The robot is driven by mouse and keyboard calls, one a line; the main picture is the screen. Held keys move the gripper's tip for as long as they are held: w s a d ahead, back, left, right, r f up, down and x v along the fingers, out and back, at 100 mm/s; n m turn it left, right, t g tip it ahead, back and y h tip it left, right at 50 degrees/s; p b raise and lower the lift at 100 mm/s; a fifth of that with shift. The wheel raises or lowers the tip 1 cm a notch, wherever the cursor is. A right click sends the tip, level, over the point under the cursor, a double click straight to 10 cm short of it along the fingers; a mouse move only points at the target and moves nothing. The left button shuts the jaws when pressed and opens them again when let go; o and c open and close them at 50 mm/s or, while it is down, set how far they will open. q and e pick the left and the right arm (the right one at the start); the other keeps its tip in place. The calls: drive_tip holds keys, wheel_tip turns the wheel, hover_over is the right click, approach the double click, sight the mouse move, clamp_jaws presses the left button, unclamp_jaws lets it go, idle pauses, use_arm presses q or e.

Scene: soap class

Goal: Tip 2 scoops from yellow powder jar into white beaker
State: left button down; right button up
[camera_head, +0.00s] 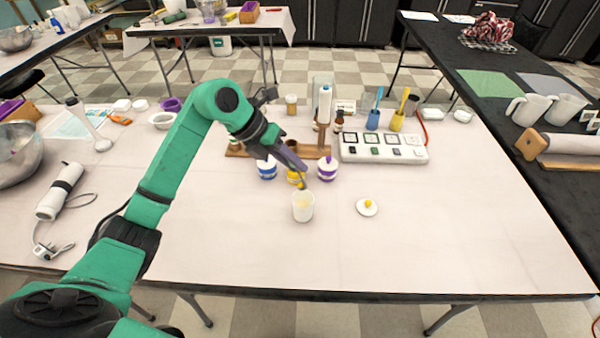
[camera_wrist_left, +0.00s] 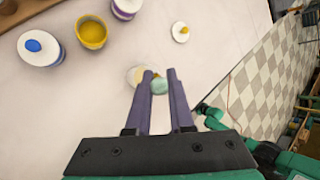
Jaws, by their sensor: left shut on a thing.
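The yellow powder jar (camera_head: 296,178) stands open between two other jars. Its yellow powder shows in the left wrist view (camera_wrist_left: 92,32). The white beaker (camera_head: 303,210) stands upright in front of it, with something yellowish at its mouth. In the wrist view the beaker (camera_wrist_left: 134,74) is partly hidden behind my fingers. My left gripper (camera_head: 302,170) is above the beaker, its fingers pointing down. It is shut on a small scoop (camera_wrist_left: 160,87), seen as a pale green rounded end between the fingertips. The scoop's bowl and contents cannot be made out. My right gripper is not in view.
A blue-topped jar (camera_head: 267,170) and a purple-banded jar (camera_head: 327,170) flank the yellow jar. A white lid with a yellow knob (camera_head: 367,207) lies to the right. Behind are a wooden rack (camera_head: 310,153) and a white switch panel (camera_head: 384,148). The table's front is clear.

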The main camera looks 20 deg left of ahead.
use_arm(q)
drive_tip(key=a+f+h+b, duration=0.1)
drive_tip(key=h+b, duration=0.1)
drive_tip(key=a+f+n+h+b, duration=0.1)
drive_tip(key=h+b, duration=0.1)
drive_tip(key=h, duration=0.1)
drive_tip(key=w+a+f+n+g+h+b, duration=0.1)
drive_tip(key=a+f+h+b, duration=0.1)
drive_tip(key=b, duration=0.1)
drive_tip(key=shift+h, duration=0.3)
idle(0.3)
